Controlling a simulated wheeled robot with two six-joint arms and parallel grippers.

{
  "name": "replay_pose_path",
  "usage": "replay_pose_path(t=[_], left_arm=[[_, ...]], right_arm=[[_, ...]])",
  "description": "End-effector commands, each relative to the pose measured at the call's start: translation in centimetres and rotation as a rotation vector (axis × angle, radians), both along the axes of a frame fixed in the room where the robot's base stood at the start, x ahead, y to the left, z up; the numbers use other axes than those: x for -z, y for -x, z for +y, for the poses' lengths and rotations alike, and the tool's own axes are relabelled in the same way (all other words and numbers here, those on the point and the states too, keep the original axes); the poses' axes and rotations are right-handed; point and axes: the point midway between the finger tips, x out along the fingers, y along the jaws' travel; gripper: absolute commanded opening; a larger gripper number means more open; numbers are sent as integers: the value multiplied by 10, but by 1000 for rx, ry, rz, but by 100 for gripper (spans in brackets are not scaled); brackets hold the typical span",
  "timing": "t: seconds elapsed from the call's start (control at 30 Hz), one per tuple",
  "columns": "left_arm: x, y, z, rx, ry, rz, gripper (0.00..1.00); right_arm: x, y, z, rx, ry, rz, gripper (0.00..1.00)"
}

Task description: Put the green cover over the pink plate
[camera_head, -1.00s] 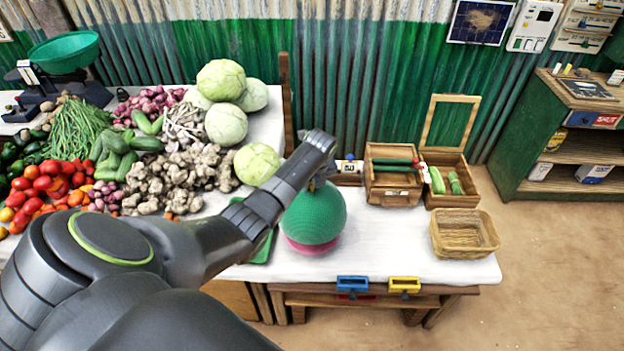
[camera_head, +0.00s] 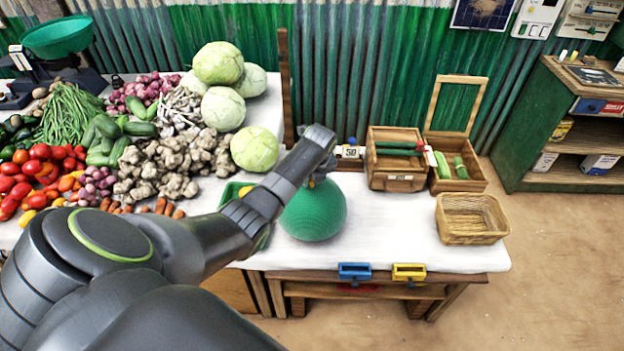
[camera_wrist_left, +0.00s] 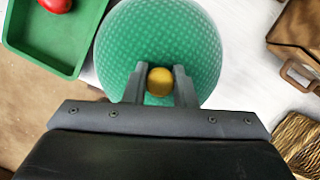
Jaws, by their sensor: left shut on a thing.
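The green cover (camera_head: 313,214) is a round, woven-looking dome on the white tabletop area, in the middle of the head view. My left gripper (camera_head: 316,182) is above it. In the left wrist view, my left gripper (camera_wrist_left: 159,84) is shut on the cover's yellow knob (camera_wrist_left: 160,80), and the green dome (camera_wrist_left: 160,35) spreads out below the fingers. The pink plate does not show in either view now; the cover hides the place where it was seen. Whether the cover's rim touches the table is hard to tell. My right gripper is not in view.
A green tray (camera_wrist_left: 55,58) holding a red item lies close beside the cover. Vegetables and a pale cabbage (camera_head: 254,149) fill the left side. Wooden boxes (camera_head: 395,181) and a wicker basket (camera_head: 472,236) stand right. White table (camera_head: 385,240) is clear between the cover and basket.

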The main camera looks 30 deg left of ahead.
Motion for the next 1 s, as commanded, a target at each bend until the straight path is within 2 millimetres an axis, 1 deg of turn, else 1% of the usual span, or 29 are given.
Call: replay_pose_path(t=[0.03,0.7,0.77,1.0], left_arm=[[7,0,0,0,-1,-1,0],[49,0,0,0,0,-1,0],[49,0,0,0,0,0,0],[54,-1,0,0,0,-1,0]], right_arm=[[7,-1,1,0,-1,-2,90],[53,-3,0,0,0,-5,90],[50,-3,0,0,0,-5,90],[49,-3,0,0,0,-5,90]])
